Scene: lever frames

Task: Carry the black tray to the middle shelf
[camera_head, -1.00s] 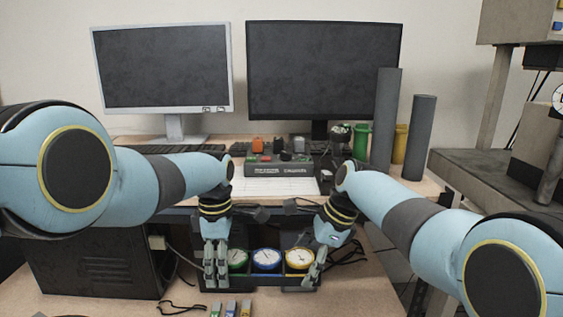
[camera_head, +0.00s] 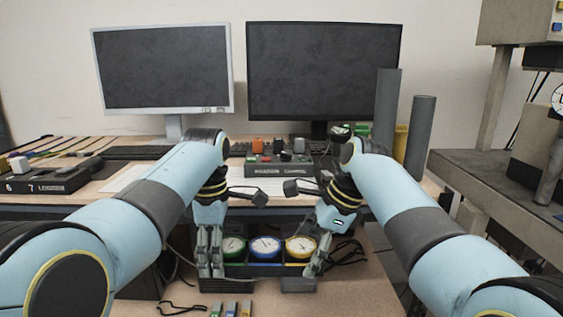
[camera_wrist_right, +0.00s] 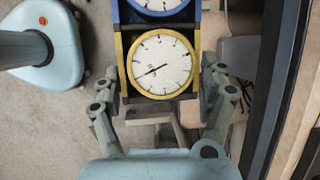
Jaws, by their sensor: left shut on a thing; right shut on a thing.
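The black tray (camera_head: 265,270) carries three round dials in a row: a green one (camera_head: 233,247), a blue one (camera_head: 265,247) and a yellow one (camera_head: 299,247). It hangs level between my two grippers, below the front edge of the desk. My left gripper (camera_head: 211,266) is shut on the tray's left end. My right gripper (camera_head: 317,265) is shut on its right end. In the right wrist view the right gripper's fingers (camera_wrist_right: 165,105) flank the end beside the yellow dial (camera_wrist_right: 162,66). The gripped parts are mostly hidden by the fingers.
The desk carries two monitors (camera_head: 325,70), a box with coloured blocks (camera_head: 280,168) and a black numbered case (camera_head: 45,180). Grey cylinders (camera_head: 420,135) stand at right. Several coloured pieces (camera_head: 231,309) and a cable (camera_head: 182,307) lie in front. I cannot make out a middle shelf.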

